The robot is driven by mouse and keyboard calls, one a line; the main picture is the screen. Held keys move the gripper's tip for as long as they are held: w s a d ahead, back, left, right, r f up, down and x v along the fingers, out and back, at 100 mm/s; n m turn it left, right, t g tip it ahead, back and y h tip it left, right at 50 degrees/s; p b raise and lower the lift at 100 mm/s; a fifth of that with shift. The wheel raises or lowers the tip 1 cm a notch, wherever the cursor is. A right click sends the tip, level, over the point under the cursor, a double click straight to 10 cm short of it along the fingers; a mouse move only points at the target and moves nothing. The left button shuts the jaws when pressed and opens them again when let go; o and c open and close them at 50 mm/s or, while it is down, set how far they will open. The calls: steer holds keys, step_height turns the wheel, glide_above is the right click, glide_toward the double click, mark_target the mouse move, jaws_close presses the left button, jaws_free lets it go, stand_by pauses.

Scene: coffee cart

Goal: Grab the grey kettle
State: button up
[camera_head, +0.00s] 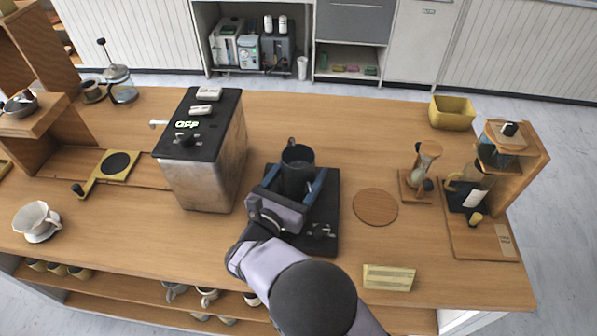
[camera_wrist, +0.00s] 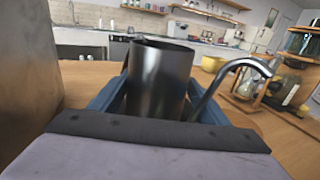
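The grey kettle (camera_head: 297,172) is a dark, open-topped metal vessel standing upright on a black base plate (camera_head: 321,236). In the wrist view the kettle (camera_wrist: 160,82) fills the middle, with its thin curved spout (camera_wrist: 228,75) to the right. My gripper (camera_head: 299,178) is low around the kettle, with one blue finger on each side of its body. The fingers look spread, with small gaps beside the kettle in the head view; firm contact cannot be seen. The kettle's lower part is partly hidden by the gripper.
A large metal machine (camera_head: 205,150) with a black top stands close on the left. A round wooden coaster (camera_head: 375,207) lies on the right, before an hourglass-shaped brewer (camera_head: 423,165). A small yellow sign (camera_head: 388,278) stands near the front edge. The counter behind the kettle is clear.

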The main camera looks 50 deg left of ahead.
steer(key=shift+r, duration=0.1)
steer(key=c, duration=1.1)
steer(key=shift+o, duration=0.2)
steer(key=shift+r, duration=0.15)
